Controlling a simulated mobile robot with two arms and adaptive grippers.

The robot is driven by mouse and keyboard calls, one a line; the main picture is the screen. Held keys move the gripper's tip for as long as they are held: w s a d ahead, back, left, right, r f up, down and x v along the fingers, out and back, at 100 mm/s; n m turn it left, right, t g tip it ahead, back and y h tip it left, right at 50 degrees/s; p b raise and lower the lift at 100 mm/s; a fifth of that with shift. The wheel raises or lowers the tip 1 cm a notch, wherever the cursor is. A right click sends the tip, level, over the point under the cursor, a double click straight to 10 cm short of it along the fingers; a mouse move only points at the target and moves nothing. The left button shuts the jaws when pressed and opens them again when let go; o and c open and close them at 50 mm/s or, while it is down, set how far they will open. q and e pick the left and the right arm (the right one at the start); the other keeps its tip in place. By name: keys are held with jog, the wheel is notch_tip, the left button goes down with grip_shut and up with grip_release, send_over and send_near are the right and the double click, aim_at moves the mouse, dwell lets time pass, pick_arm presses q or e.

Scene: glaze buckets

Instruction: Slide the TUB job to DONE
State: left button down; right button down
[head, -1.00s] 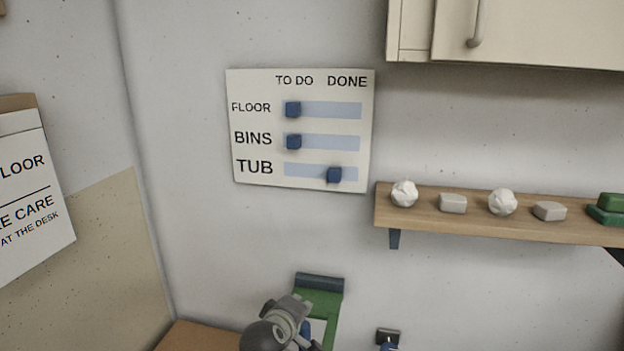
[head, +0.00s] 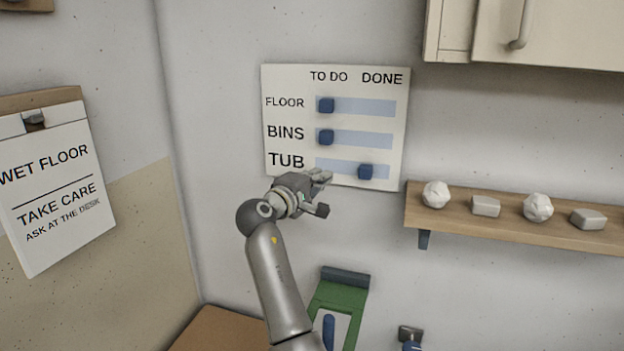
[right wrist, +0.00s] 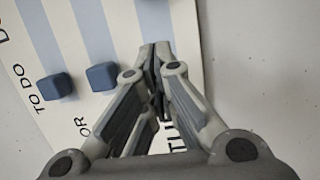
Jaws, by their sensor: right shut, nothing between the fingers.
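The white job board (head: 285,120) hangs on the wall with FLOOR, BINS and TUB rows under TO DO and DONE. The dark blue TUB knob (head: 366,172) sits right of the middle of its track, with pale track on both sides. The FLOOR knob (head: 326,105) and BINS knob (head: 326,137) are at the TO DO end. My right gripper (head: 322,178) is shut and empty, in front of the board's lower edge, left of the TUB knob. My left gripper is not in view.
A wooden shelf (head: 450,216) with white crumpled balls and grey blocks juts out right of the board. A cabinet (head: 560,35) hangs above it. A wet floor notice (head: 60,190) is at left. A green item (head: 345,298) is below.

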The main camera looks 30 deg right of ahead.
aim_at(366, 172)
jog(key=x, duration=0.4)
jog(key=shift+r+p, duration=0.1)
jog(key=shift+p, duration=0.3)
jog(key=shift+s+d+p, duration=0.65)
jog(key=shift+s+d, duration=0.3)
jog(key=shift+s, duration=0.25)
jog(key=shift+s+d, duration=0.25)
jog(key=shift+s, duration=0.1)
